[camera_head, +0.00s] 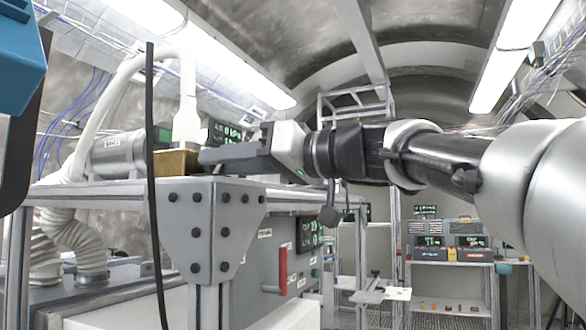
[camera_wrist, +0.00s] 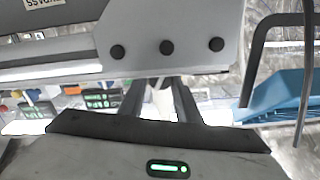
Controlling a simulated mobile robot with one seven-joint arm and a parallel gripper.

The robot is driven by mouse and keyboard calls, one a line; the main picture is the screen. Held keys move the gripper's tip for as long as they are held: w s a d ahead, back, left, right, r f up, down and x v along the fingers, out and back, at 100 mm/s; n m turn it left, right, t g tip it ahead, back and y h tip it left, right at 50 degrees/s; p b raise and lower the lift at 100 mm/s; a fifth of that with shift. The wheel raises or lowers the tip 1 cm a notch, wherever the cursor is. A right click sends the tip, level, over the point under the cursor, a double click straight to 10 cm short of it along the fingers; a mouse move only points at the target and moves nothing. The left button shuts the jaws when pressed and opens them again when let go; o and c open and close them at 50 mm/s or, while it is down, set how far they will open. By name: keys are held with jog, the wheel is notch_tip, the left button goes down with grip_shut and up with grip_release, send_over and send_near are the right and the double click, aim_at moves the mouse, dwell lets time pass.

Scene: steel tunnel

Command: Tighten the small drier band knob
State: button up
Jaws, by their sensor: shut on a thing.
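My gripper (camera_head: 204,157) reaches in from the right, its fingers level above the corner of the grey steel frame. The fingertips end beside a brass-coloured block (camera_head: 177,163) under a white hose fitting. In the wrist view the two dark fingers (camera_wrist: 160,98) run up behind a bolted grey plate (camera_wrist: 180,30), with a narrow pale gap between them. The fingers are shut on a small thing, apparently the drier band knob. Their tips and the knob are hidden, so its shape and turn cannot be seen.
A silver cylinder (camera_head: 118,155) with white corrugated hoses stands left of my gripper. A black upright rod (camera_head: 152,220) passes in front of the frame (camera_head: 212,235). A red handle (camera_head: 283,268) sits on the panel below. A shelf of equipment (camera_head: 448,255) stands far right.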

jog(key=o, duration=1.1)
jog(key=shift+c, duration=0.2)
jog(key=b+v, duration=0.2)
jog(key=v, duration=1.5)
jog(key=shift+d, duration=0.25)
